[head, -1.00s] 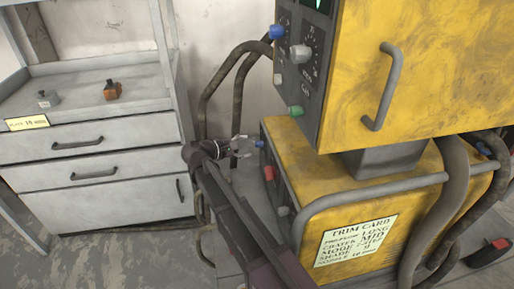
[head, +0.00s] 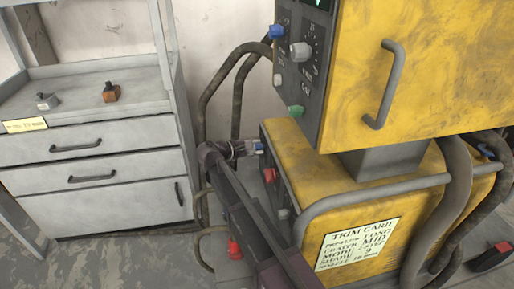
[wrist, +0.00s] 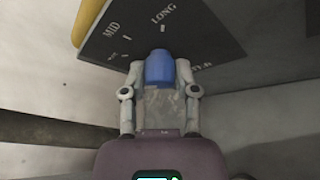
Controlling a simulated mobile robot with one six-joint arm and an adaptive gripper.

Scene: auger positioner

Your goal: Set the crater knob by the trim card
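The crater knob is a blue cylinder (wrist: 160,68) on a dark panel (wrist: 180,30) printed MID, LONG and a partly hidden word ending in TER. Its pointer cannot be made out. My gripper (wrist: 160,72) has one finger on each side of the blue knob, with the fingertips against it. In the head view my gripper (head: 258,147) is at the side panel of the lower yellow cabinet (head: 400,190), where the knob is mostly hidden. The trim card (head: 357,244) is on that cabinet's front; its crater line appears to read MID.
The upper yellow cabinet (head: 430,70) overhangs close above, with blue, white and green knobs on its side panel. A bent grey rail (head: 380,188) and thick hoses (head: 450,200) are at the right. A grey drawer unit (head: 95,150) stands left with two small items on top.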

